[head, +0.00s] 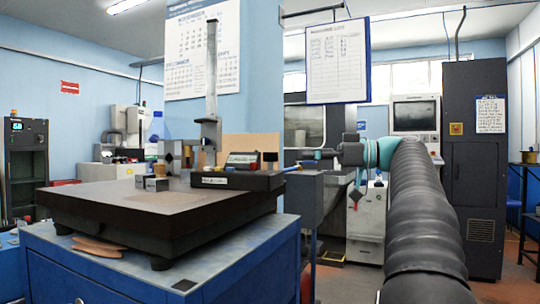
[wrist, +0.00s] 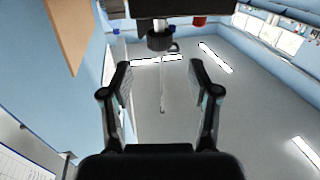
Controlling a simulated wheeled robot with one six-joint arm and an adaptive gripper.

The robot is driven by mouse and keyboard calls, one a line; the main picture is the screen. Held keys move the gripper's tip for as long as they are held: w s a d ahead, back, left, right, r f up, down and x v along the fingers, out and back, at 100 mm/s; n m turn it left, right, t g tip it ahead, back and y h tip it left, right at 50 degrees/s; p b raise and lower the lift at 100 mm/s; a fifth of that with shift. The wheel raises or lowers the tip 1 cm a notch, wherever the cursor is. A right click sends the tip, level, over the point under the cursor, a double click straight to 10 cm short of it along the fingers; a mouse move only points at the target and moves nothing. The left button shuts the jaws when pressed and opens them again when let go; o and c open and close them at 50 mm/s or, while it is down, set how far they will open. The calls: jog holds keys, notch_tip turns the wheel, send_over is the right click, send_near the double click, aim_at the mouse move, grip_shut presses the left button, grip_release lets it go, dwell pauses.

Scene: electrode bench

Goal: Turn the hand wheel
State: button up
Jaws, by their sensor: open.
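A dark round part with a small side knob, which looks like the hand wheel (wrist: 160,39), sticks out from a black instrument block (wrist: 200,5) at the top of the wrist view. It lies beyond the fingertips, roughly centred between them, and nothing touches it. My gripper (wrist: 160,66) is open and empty, one finger on each side. The hand wheel is not clearly visible there.
A tall grey column (head: 210,75) rises behind the block. Small metal blocks (head: 156,183) stand left of it on the plate. A brown board (wrist: 72,32) shows at the upper left of the wrist view. The plate rests on a blue cabinet (head: 240,262); its front left is bare.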

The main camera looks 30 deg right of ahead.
aim_at(270, 154)
jog(key=x, duration=0.8)
jog(key=shift+w+a, duration=0.2)
jog(key=shift+a, duration=0.1)
grip_shut()
